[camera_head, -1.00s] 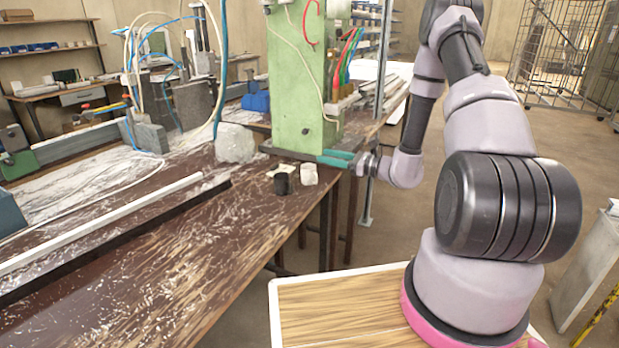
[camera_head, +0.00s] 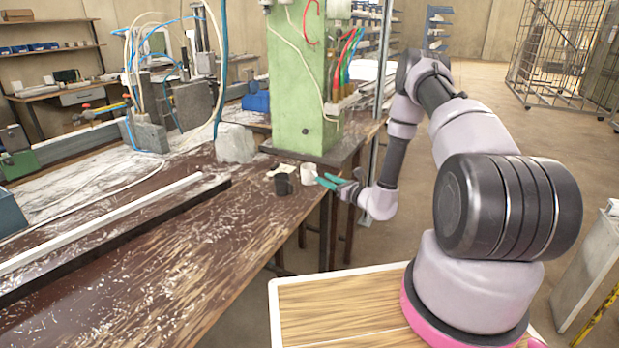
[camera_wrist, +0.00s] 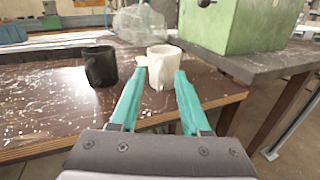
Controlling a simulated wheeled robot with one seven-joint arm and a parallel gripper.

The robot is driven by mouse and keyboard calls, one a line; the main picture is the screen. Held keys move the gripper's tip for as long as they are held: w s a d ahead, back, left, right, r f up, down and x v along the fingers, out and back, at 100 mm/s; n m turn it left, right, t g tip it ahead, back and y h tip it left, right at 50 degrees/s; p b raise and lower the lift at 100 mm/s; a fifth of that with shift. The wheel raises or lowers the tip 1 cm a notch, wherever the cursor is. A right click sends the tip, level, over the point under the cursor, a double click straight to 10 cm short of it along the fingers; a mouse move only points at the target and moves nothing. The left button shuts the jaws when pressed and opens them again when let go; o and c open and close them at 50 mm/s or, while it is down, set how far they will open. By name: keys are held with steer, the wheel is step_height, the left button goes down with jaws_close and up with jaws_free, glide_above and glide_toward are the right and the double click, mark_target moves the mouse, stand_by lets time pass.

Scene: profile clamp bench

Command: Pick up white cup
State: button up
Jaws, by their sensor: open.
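The white cup (camera_head: 308,172) stands upright on the brown workbench, near its right edge by the green machine. In the wrist view the white cup (camera_wrist: 163,66) is straight ahead, just past the fingertips, with its handle towards me. My gripper (camera_head: 326,181) has teal fingers and is to the right of the cup in the head view, low over the bench edge. In the wrist view my gripper (camera_wrist: 158,80) is open and empty, its two fingertips apart with the cup's lower part showing between and beyond them. I cannot tell whether a fingertip touches it.
A black cup (camera_head: 283,184) stands close to the left of the white cup; it also shows in the wrist view (camera_wrist: 101,66). The green machine (camera_head: 300,90) stands behind. A plastic-wrapped lump (camera_head: 235,143) is further left. The workbench (camera_head: 215,255) is clear in front.

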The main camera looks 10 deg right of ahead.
mark_target(311, 176)
steer(key=x, duration=0.3)
steer(key=shift+w+a+f, duration=0.15)
steer(key=shift+c, duration=0.3)
jaws_close()
stand_by(1.0)
